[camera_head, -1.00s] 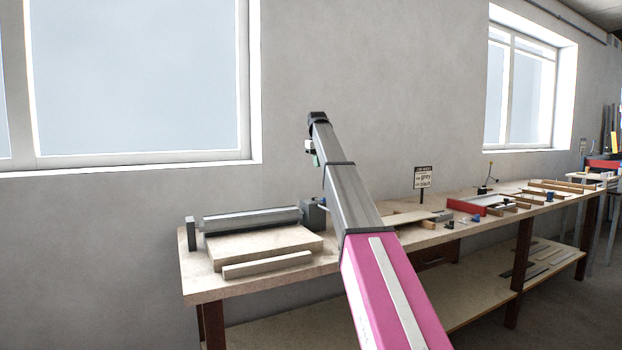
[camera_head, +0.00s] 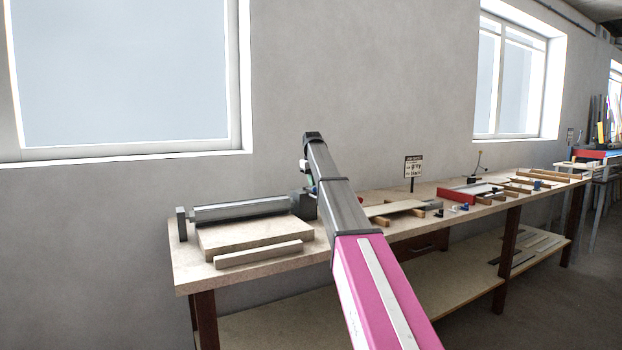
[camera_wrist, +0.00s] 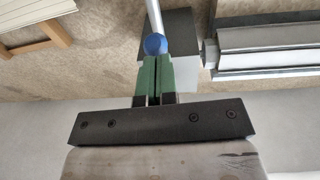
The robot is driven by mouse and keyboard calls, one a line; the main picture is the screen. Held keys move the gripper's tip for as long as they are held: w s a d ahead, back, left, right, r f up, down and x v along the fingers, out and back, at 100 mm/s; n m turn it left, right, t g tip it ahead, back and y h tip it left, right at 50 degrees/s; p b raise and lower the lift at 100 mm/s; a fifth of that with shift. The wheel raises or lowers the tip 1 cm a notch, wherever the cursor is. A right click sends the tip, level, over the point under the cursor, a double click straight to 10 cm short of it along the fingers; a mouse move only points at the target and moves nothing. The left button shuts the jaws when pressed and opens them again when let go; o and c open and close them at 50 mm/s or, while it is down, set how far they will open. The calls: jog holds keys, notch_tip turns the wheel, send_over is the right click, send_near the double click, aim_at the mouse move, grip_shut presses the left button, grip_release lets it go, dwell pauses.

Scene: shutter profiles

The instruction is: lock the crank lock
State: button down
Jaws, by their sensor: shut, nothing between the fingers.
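The crank lock appears to be the dark grey block (camera_head: 303,206) at the right end of a grey roller (camera_head: 240,209) on the bench. The block also shows in the wrist view (camera_wrist: 180,28). A pale rod there ends in a blue ball knob (camera_wrist: 155,44). My gripper (camera_wrist: 154,60) has green fingers, pressed together and empty. Their tips are right at the knob in the wrist view; I cannot tell whether they touch it. In the head view my arm hides part of the block, and the fingers are barely visible beside it.
A wooden board (camera_head: 250,234) and a wood strip (camera_head: 258,254) lie in front of the roller on the bench (camera_head: 190,270). A small sign (camera_head: 412,167) stands behind. A red tray (camera_head: 470,192) and several small parts lie farther right. The wall is close behind.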

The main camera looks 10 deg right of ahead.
jog(key=shift+s+d+f+t+y, duration=0.15)
jog(key=shift+s+f+t+y, duration=0.15)
jog(key=shift+s+f+t, duration=0.25)
jog(key=shift+w+f+t, duration=0.15)
jog(key=shift+t, duration=0.3)
